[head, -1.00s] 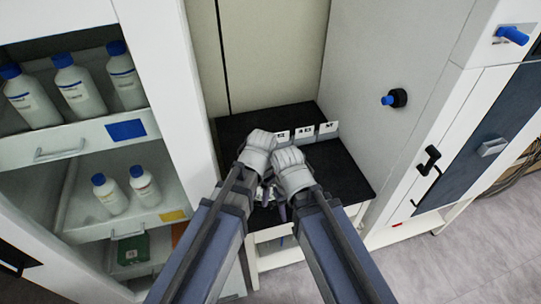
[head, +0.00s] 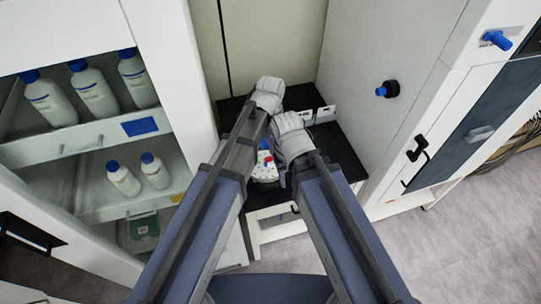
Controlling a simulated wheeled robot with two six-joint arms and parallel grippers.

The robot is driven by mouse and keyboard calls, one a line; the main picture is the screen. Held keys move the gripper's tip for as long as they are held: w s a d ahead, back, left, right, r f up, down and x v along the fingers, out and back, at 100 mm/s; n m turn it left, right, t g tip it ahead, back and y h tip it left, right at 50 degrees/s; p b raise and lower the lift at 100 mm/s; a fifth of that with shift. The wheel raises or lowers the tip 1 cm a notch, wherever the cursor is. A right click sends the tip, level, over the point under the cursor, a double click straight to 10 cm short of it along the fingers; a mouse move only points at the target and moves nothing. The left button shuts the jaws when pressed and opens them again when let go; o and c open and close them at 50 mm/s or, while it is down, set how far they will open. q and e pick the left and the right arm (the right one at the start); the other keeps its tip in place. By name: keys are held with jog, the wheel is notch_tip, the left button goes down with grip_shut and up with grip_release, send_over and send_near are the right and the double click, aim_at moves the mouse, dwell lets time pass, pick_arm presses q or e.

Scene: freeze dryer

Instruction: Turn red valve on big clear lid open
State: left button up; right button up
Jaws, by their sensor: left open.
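A small red part (head: 268,159), which looks like the red valve, shows in the head view in the gap between my two forearms, low over the black bench top. A pale, rounded piece with dark specks (head: 263,174) lies just below it. I cannot make out the clear lid's outline. My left gripper (head: 269,98) is open above the back of the bench, beyond the red part. My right gripper (head: 290,133) is right of the red part, close beside the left arm. Its fingers are mostly hidden under the wrist, and I cannot tell their state.
The left cabinet holds several blue-capped bottles (head: 93,91). A black and blue knob (head: 388,89) sticks out of the right cabinet's side. Floor is clear at lower right.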

aim_at(271, 157)
pick_arm(q)
notch_tip(271, 157, down, 7)
jog(key=b, duration=0.6)
jog(key=shift+r, duration=0.1)
jog(key=shift+c, duration=0.2)
grip_shut()
